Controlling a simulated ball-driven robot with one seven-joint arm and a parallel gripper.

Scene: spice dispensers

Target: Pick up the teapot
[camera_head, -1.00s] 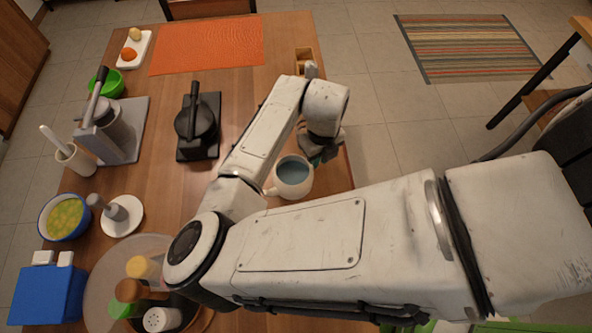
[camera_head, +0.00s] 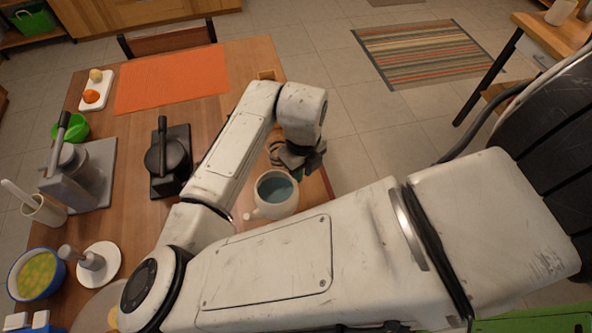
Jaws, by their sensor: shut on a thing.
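The teapot (camera_head: 274,197) is a round white pot with an open top and a blue-grey inside. Its short spout points to the lower left. It is at the right edge of the wooden table, beside my arm. My gripper (camera_head: 298,165) is dark grey and is at the pot's upper right rim, shut on the teapot. The fingertips and the gripped part are mostly hidden. I cannot tell whether the pot touches the table.
A black press (camera_head: 170,160) and a grey juicer (camera_head: 80,175) stand on the wooden table (camera_head: 130,215) at left. A blue bowl (camera_head: 36,275) and a white plate (camera_head: 99,265) are at lower left. An orange mat (camera_head: 170,80) lies at the back.

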